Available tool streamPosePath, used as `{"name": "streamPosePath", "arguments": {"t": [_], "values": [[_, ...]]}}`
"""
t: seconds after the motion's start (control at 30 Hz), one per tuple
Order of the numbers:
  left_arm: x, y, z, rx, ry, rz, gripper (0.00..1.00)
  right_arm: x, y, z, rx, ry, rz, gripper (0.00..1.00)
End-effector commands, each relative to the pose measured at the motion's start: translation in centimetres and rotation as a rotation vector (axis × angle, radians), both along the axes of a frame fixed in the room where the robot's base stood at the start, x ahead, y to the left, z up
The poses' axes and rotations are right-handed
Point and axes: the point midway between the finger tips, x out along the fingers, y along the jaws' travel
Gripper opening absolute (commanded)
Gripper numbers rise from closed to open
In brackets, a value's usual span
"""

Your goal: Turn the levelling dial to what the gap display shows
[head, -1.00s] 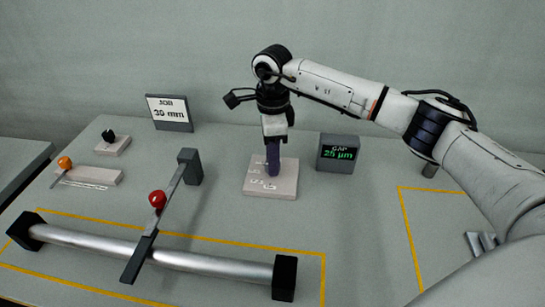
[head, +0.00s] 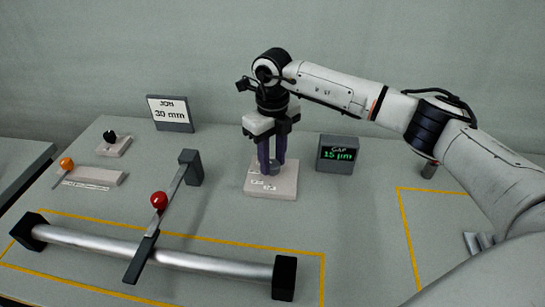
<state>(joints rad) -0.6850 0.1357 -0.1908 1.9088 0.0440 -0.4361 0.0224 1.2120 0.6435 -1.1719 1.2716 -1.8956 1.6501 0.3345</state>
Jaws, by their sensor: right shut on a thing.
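The levelling dial (head: 272,169) is a small grey knob on a pale base plate (head: 286,188) with small marks in front of it, too small to read. My right gripper (head: 271,167) points straight down, shut on the dial, with one purple finger on each side. The fingers hide part of the knob, and I cannot read its setting. The gap display (head: 338,154), a dark box right of the dial, reads 15 µm in green. My left gripper is not in view.
A job sign (head: 170,113) reads 30 mm. A steel roller (head: 150,250) lies at the front under a bar with a red knob (head: 159,200). An orange-knobbed lever (head: 66,163) and a black knob (head: 109,136) stand left. The right yellow outline encloses mostly clear table.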

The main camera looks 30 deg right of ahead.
Motion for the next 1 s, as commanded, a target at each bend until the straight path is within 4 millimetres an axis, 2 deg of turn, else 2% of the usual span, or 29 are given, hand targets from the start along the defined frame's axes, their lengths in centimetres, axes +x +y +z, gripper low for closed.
{"name": "streamPosePath", "arguments": {"t": [0.7,1.0], "values": [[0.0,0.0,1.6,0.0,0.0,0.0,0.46,0.1,-0.1,0.2,-0.001,-0.002,-0.677,0.08],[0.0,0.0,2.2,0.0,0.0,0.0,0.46,0.1,-0.1,0.2,-0.001,-0.002,-0.899,0.08]]}}
